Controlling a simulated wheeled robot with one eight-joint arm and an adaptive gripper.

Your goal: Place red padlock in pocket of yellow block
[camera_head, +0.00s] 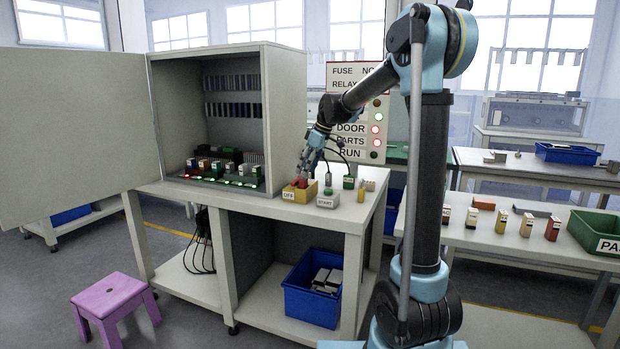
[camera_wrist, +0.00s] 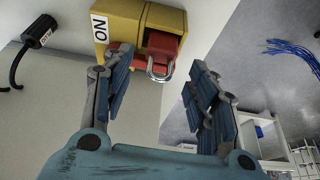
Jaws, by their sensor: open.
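In the head view, my gripper (camera_head: 308,168) is just above the block.
The cabinet (camera_head: 285,110) is close on the left. A blue bin (camera_head: 312,290) is below, and a pink stool (camera_head: 112,300) is on the floor.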

